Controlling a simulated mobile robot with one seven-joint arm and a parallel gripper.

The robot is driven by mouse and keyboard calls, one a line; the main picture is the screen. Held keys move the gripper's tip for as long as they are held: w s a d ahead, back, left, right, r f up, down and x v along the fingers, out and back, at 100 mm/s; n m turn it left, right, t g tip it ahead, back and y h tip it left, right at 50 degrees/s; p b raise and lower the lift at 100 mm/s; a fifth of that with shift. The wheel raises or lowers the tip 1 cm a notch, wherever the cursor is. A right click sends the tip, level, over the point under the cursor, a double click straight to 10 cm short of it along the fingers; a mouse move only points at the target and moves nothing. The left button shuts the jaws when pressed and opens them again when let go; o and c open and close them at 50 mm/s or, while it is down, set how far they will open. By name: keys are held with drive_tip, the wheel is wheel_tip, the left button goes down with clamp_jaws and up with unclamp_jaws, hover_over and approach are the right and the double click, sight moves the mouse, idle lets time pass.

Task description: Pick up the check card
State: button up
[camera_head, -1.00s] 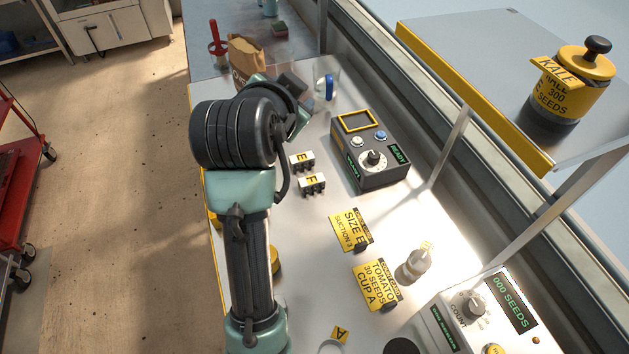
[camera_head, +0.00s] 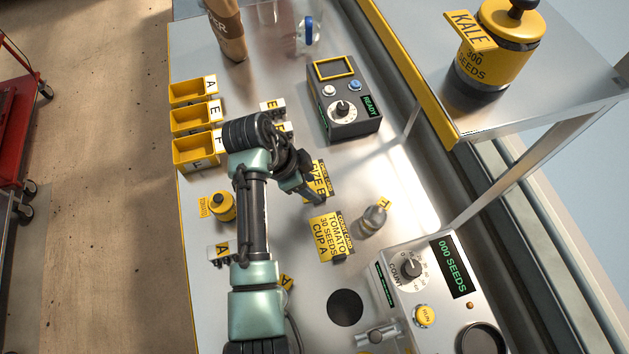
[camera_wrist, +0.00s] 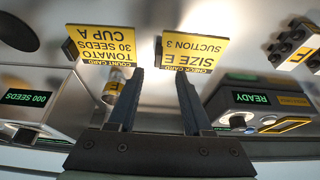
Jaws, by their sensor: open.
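The check card (camera_head: 320,168), yellow with "SIZE E SUCTION 3", stands on the white bench and is partly hidden behind my gripper. In the wrist view the check card (camera_wrist: 196,50) is upside down, ahead and slightly right of the jaw middle. My gripper (camera_wrist: 161,80) is open and empty; its right fingertip overlaps the card's near edge, and its left fingertip lies left of the card. I cannot tell whether they touch. In the head view my gripper (camera_head: 314,194) is close beside the card.
A yellow count card (camera_head: 325,238) for tomato and a small clear bottle (camera_head: 374,219) stand nearby. A dark READY box (camera_head: 343,118) is beyond. A seed counter (camera_head: 415,270) is at lower right. Yellow bins (camera_head: 193,119) line the left edge. A raised shelf (camera_head: 575,75) is at right.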

sight(322, 185)
drive_tip(key=x, duration=0.3)
drive_tip(key=shift+s+f, duration=0.25)
drive_tip(key=shift+f, duration=0.15)
drive_tip(key=shift+w+d+f, duration=0.1)
drive_tip(key=shift+d+f, duration=0.15)
drive_tip(key=shift+f, duration=0.3)
clamp_jaws()
